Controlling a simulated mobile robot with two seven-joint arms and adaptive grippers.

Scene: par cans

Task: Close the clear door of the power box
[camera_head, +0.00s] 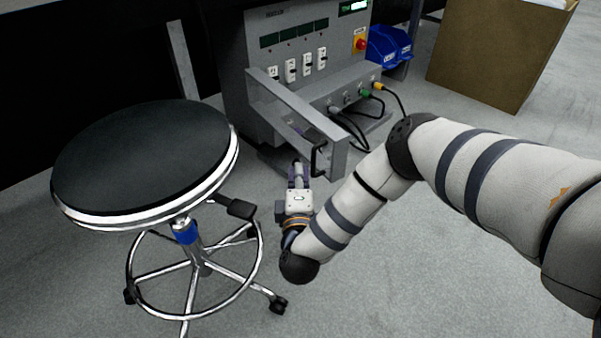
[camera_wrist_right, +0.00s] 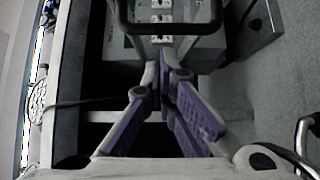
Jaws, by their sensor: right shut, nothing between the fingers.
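The grey power box (camera_head: 300,55) stands at the back centre, with switches, dark displays and a red knob on its front. Its door (camera_head: 290,102) is swung open and juts out towards me, a grey frame with a black handle (camera_head: 318,158) near its free end. My right gripper (camera_head: 297,168) is low beside that end, just left of the handle and partly hidden by the door. In the right wrist view its purple fingers (camera_wrist_right: 163,75) are together and empty, with the black handle (camera_wrist_right: 170,28) just beyond the tips. I cannot tell whether they touch. My left gripper is out of view.
A round black stool (camera_head: 145,160) with a chrome base stands left of my right gripper. Cables (camera_head: 350,125) plug into the box's lower front. Blue bins (camera_head: 388,45) and a brown box (camera_head: 498,45) are at the back right. Floor at the lower centre is clear.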

